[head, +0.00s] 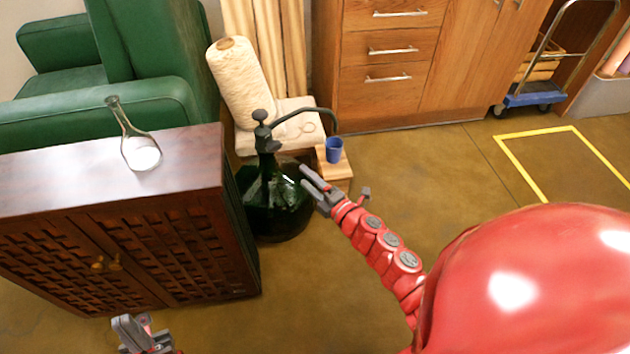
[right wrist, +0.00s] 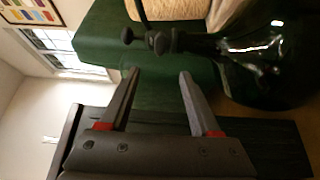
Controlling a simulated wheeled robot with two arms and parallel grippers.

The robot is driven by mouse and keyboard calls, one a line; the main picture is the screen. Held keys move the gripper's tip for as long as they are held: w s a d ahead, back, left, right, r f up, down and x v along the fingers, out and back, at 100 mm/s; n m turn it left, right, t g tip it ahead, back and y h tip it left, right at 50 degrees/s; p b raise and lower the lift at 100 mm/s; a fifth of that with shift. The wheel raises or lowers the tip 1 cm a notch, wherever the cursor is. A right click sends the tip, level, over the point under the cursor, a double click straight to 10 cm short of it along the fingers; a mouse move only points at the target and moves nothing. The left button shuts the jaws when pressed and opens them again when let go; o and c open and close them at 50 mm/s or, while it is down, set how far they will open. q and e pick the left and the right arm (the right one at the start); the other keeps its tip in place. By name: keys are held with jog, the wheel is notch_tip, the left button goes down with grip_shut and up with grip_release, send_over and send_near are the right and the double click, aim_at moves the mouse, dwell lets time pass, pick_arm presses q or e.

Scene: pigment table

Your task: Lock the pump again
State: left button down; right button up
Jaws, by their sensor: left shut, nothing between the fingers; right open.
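The pump (head: 263,132) is a dark fitting with a knob on top, set upright in the neck of a big dark green glass bottle (head: 275,208). Its thin dark spout curves right, above a blue cup (head: 334,151). In the right wrist view the pump (right wrist: 160,41) lies sideways at the top, beside the bottle (right wrist: 268,75). I cannot tell whether the knob is locked. My right gripper (head: 305,177) is open and empty, right of the bottle and lower than the pump head; its fingers (right wrist: 158,75) show apart. My left gripper (head: 130,325) is shut and empty at the bottom left.
The cup stands on a small wooden stool (head: 338,172). A dark wooden cabinet (head: 60,195) with a glass flask (head: 138,150) stands left of the bottle. A cream yarn cone (head: 240,85) and a green armchair (head: 150,100) are behind.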

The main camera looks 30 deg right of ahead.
jog(key=shift+v, duration=1.4)
